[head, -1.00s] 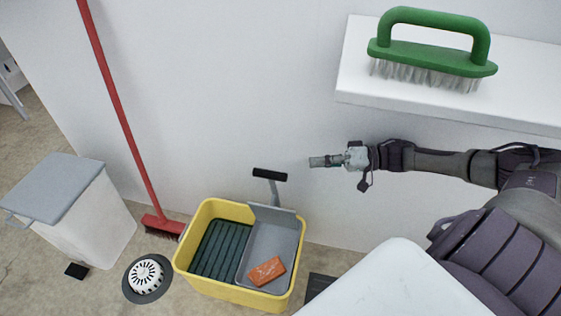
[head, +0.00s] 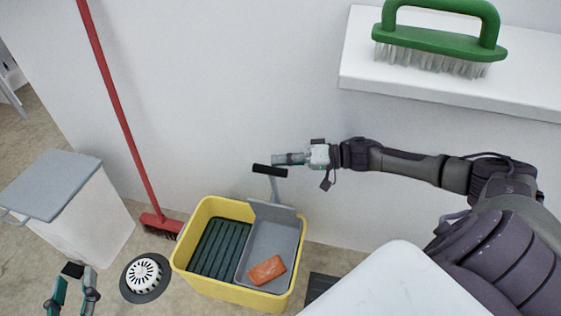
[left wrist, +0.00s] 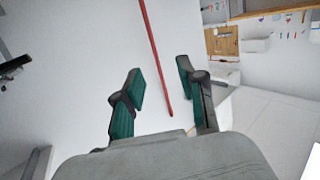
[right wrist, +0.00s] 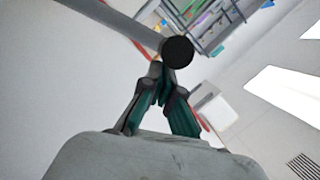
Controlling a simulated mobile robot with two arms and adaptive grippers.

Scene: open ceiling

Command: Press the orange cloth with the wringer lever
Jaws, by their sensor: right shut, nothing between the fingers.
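The orange cloth (head: 267,270) lies in the grey wringer tray (head: 262,240) on the right side of the yellow bucket (head: 230,293). The wringer lever (head: 270,171), a grey stem with a black bar handle, stands up at the back of the wringer. My right gripper (head: 276,160) is shut and empty, just above the right part of the handle; I cannot tell if it touches. In the right wrist view the handle's round black end (right wrist: 177,51) is just beyond the shut fingertips. My left gripper (head: 75,270) is open and empty at the lower left; its spread fingers show in the left wrist view (left wrist: 160,75).
A white bin with a grey lid (head: 48,185) and a red broom (head: 120,110) stand left of the bucket. A round drain (head: 145,276) is in the floor. A green brush (head: 440,45) sits on a white shelf (head: 365,75) at upper right.

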